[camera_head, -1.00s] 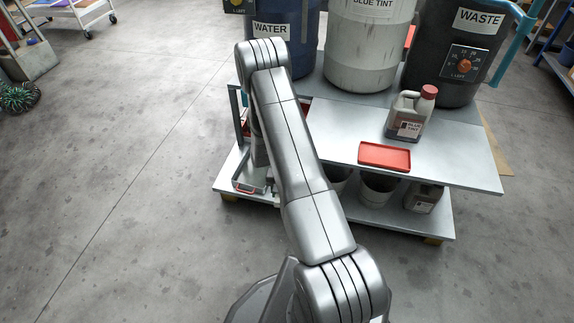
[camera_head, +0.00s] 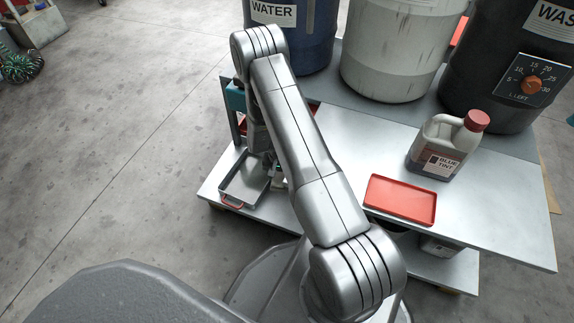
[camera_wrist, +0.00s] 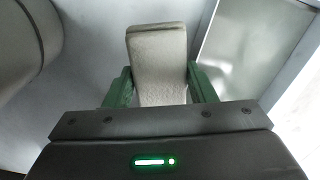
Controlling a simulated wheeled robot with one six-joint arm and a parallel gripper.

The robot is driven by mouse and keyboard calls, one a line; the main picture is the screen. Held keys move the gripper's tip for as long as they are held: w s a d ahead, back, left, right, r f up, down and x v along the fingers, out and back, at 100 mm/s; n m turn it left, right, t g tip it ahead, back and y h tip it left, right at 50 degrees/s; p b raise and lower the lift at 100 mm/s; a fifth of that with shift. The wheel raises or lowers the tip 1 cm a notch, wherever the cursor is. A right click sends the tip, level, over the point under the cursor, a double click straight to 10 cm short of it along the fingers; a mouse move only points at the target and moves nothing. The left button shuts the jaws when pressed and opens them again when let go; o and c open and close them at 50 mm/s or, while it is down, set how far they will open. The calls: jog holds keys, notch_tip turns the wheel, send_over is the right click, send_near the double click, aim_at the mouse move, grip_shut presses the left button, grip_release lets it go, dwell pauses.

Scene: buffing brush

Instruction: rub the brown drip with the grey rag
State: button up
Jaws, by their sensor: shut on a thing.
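My gripper (camera_wrist: 160,82) shows in the wrist view, its two green fingers shut on the sides of a pale grey, folded pad, which I take as the grey rag (camera_wrist: 157,45). The rag points away from my gripper, over a pale flat surface. In the head view the gripper and rag are hidden or too small to tell behind my arm. I cannot make out a brown drip for certain. The white drum (camera_head: 392,60) carries faint dark streaks down its side.
The grey bench (camera_head: 500,215) holds a red tray (camera_head: 400,198) and a blue tint jug (camera_head: 440,150). A water drum (camera_head: 310,40) and dark waste drum (camera_head: 500,85) stand behind. A metal tray (camera_head: 243,182) sits lower left. Open concrete floor (camera_head: 120,160) lies left.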

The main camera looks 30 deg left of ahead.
jog(key=shift+f, duration=0.1)
jog(key=shift+f+b, duration=1.55)
jog(key=shift+f, duration=1.35)
jog(key=shift+f+b, duration=0.9)
jog(key=shift+f, duration=0.15)
jog(key=shift+w+a+r+b, duration=0.15)
jog(key=shift+w+b, duration=0.25)
jog(key=shift+w, duration=0.6)
jog(key=shift+w+a+f+b, duration=0.1)
jog(key=shift+w+b, duration=0.25)
jog(key=shift+w, duration=0.65)
jog(key=shift+s+d+f, duration=0.15)
jog(key=shift+s+d, duration=0.05)
jog(key=shift+s, duration=0.85)
jog(key=shift+s+d+f, duration=0.15)
jog(key=shift+s+d, duration=0.05)
jog(key=shift+s, duration=0.85)
jog(key=shift+r, duration=0.1)
